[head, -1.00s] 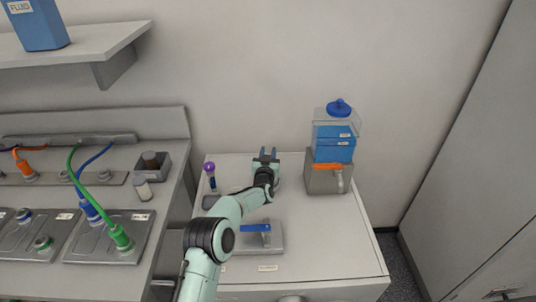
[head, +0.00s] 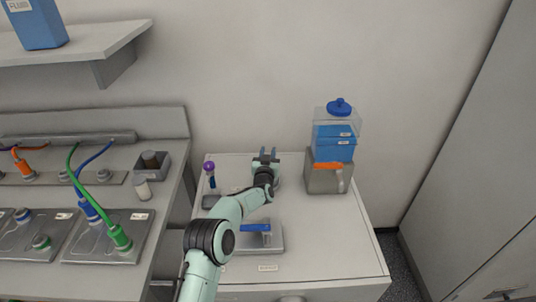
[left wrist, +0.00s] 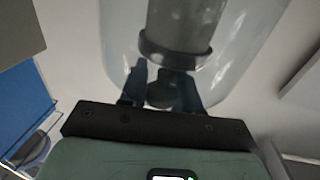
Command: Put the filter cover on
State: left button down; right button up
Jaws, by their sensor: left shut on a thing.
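A clear, rounded filter cover (left wrist: 235,62) shows in the left wrist view. A grey cylinder with a dark collar (left wrist: 180,28), likely the filter, shows through its clear wall. I cannot tell from this angle whether the cover is seated. My left gripper (head: 268,154) is over the back of the white cabinet top in the head view. In the left wrist view its two fingers (left wrist: 162,90) are closed around a dark round knob at the cover's near end. The cover is hard to make out in the head view. My right gripper is out of view.
A clear tank with blue contents (head: 333,148) and a blue lid stands right of the gripper. A purple-capped tube (head: 210,172) stands left. A blue-handled fixture (head: 256,229) is in front. The cabinet top (head: 335,240) is clear at front right.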

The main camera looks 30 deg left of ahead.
pick_arm(q)
jog(key=shift+c, duration=1.2)
grip_release()
jog(key=shift+r, duration=0.15)
jog(key=shift+r+p, duration=1.1)
jog(key=shift+r, duration=2.3)
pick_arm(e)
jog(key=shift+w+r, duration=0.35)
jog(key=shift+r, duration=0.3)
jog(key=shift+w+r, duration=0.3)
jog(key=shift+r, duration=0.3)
pick_arm(q)
grip_shut()
